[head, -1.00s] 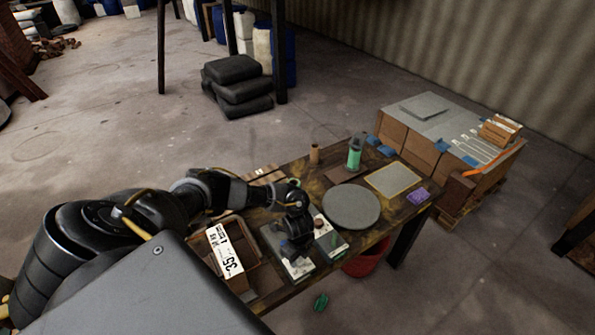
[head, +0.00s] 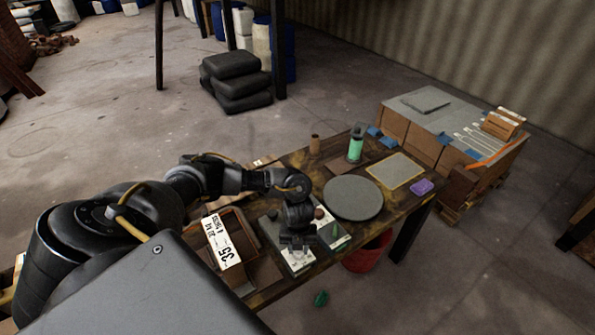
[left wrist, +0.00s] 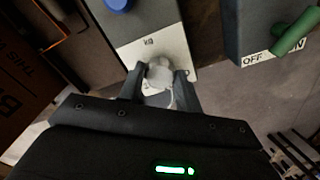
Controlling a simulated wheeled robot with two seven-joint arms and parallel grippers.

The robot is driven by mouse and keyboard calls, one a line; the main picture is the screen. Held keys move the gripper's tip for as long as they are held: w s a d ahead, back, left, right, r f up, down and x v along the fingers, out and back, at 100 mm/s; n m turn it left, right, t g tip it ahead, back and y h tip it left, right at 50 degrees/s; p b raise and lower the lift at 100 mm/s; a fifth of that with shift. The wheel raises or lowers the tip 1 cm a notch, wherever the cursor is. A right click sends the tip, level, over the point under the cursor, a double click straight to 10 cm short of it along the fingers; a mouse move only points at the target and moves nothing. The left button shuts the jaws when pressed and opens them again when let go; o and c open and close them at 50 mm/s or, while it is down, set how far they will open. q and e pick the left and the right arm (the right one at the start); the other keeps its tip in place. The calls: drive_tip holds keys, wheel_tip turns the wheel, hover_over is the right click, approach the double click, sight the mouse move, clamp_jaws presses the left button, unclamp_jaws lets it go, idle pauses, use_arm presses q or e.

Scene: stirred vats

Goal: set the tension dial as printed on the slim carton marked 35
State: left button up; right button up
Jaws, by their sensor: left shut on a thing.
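The slim carton (head: 224,243) marked 35 lies in an open wooden tray on the bench, its white label facing up; the smaller print is too small to read. My left gripper (head: 298,240) points down over a dark box with a white plate (head: 299,264). In the left wrist view, my left gripper (left wrist: 159,82) is shut on a pale round knob (left wrist: 158,70), the tension dial, on the white plate marked "kg" (left wrist: 148,46). The fingers hide most of the dial and its scale, so its setting cannot be read. My right gripper is out of view.
Beside the dial box is another box with a green lever (left wrist: 294,32) and an OFF/ON label. A blue knob (left wrist: 118,3) sits beyond the plate. The bench also holds a grey disc (head: 353,197), a green bottle (head: 355,150) and a purple block (head: 422,187). A red bucket (head: 368,255) stands below.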

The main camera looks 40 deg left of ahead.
use_arm(q)
drive_tip(key=m+b, duration=0.5)
drive_tip(key=m, duration=0.1)
drive_tip(key=shift+w+f, duration=0.1)
drive_tip(key=shift+m+b, duration=1.2)
drive_tip(key=shift+m, duration=0.6)
drive_tip(key=shift+r, duration=0.2)
drive_tip(key=o, duration=1)
wheel_tip(320, 180, up, 11)
drive_tip(key=p, duration=0.1)
drive_tip(key=shift+p, duration=0.4)
